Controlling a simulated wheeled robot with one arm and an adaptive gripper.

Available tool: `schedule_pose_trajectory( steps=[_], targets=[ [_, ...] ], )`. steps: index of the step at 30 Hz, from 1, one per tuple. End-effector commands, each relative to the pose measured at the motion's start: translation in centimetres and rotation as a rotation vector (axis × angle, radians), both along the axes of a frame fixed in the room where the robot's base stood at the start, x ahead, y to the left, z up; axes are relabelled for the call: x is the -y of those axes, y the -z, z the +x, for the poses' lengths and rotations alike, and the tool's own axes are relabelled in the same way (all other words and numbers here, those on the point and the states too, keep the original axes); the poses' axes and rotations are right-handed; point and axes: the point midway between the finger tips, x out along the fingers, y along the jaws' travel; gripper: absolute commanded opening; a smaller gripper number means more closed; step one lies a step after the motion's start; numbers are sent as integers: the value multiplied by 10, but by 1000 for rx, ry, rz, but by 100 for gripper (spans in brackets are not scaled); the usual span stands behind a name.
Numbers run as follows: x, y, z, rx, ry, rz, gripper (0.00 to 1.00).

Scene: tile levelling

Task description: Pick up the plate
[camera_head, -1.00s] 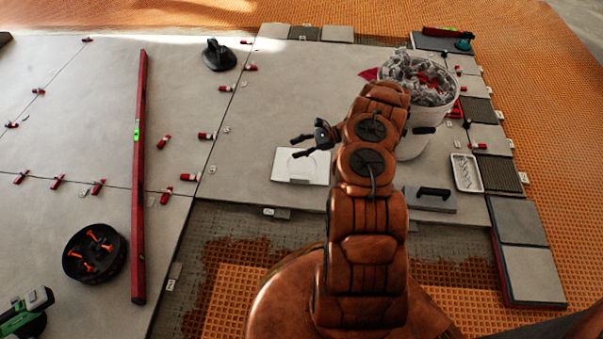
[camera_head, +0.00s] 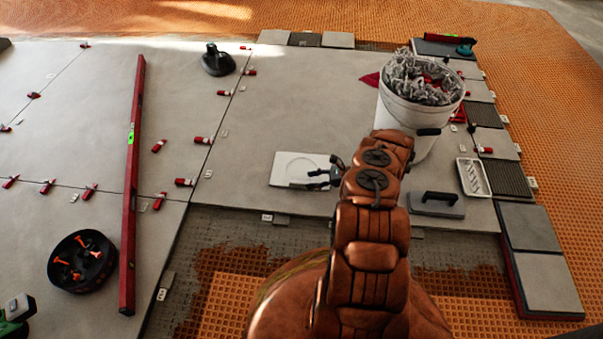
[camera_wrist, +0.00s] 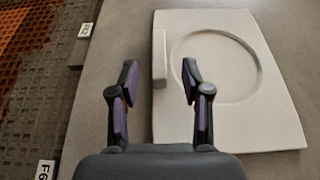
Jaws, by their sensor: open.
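The plate (camera_head: 285,170) is a pale, nearly square slab with a shallow round recess. It lies flat on the large grey tile, left of my arm in the head view. In the wrist view the plate (camera_wrist: 255,115) fills the right side, with a small raised tab (camera_wrist: 158,57) at its left edge. My gripper (camera_wrist: 160,75) is open and empty. Its right finger is over the plate and its left finger is over the grey tile beyond the plate's edge. The tab lies just ahead, between the finger lines. In the head view my gripper (camera_head: 322,178) is at the plate's right side.
A white bucket (camera_head: 408,112) of grey and red pieces stands behind my arm. A trowel (camera_head: 437,207) and a small white tray (camera_head: 472,178) lie to the right. A red level (camera_head: 131,190) and black round tub (camera_head: 82,262) are left. Red clips line the tile joints.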

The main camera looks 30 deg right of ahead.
Motion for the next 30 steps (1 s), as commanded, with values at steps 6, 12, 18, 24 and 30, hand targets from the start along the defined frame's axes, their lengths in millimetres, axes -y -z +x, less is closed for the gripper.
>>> schedule_pose_trajectory(
  steps=[6, 12, 18, 24, 30],
  targets=[
    [-19, 14, 14, 0, -3, 2, 48],
    [-33, 18, 26, 1, -2, 1, 48],
    [-34, 17, 27, 1, -1, 0, 48],
    [-34, 17, 27, 0, -2, 0, 28],
    [-34, 17, 27, 0, -2, 0, 7]
  ],
)
